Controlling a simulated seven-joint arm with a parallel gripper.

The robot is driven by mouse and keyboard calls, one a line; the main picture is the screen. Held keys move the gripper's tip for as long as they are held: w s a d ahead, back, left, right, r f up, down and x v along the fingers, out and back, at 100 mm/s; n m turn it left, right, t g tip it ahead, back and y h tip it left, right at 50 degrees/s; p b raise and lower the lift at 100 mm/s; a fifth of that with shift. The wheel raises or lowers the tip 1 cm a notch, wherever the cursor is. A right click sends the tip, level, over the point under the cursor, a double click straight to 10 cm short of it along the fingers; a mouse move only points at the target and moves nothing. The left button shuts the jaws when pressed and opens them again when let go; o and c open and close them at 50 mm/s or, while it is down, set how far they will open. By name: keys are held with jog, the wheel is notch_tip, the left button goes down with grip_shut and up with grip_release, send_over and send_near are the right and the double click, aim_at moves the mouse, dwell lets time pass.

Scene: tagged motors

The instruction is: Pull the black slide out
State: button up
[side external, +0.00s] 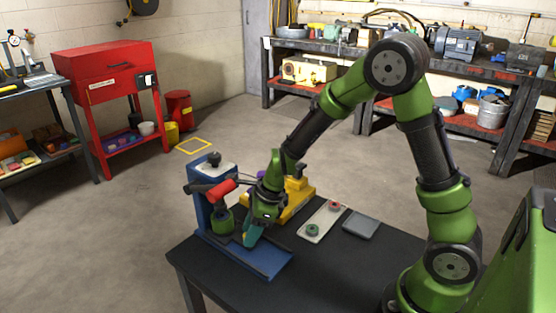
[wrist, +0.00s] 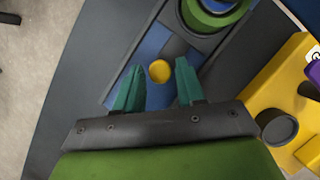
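The blue press-like fixture (side external: 205,205) stands at the left side of the dark table, with a red handle and a long blue base. A green motor (wrist: 215,8) sits on a dark piece (wrist: 205,42) in the base channel; this looks like the black slide, though its full outline is unclear. A round yellow knob (wrist: 160,71) shows in the channel near the motor. My gripper (wrist: 158,82) points down over the base, its teal fingers apart on either side of the knob in the picture. It also shows in the side view (side external: 251,238). Contact cannot be told.
A yellow fixture (side external: 293,197) stands close behind my gripper. A pale tray (side external: 323,222) with small round parts and a grey plate (side external: 360,225) lie to the right. The table (side external: 330,265) is clear at the front.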

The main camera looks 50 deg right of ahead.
grip_shut()
jog(key=s, duration=1.1)
jog(key=shift+s, duration=0.25)
jog(key=shift+o, duration=1.6)
grip_release()
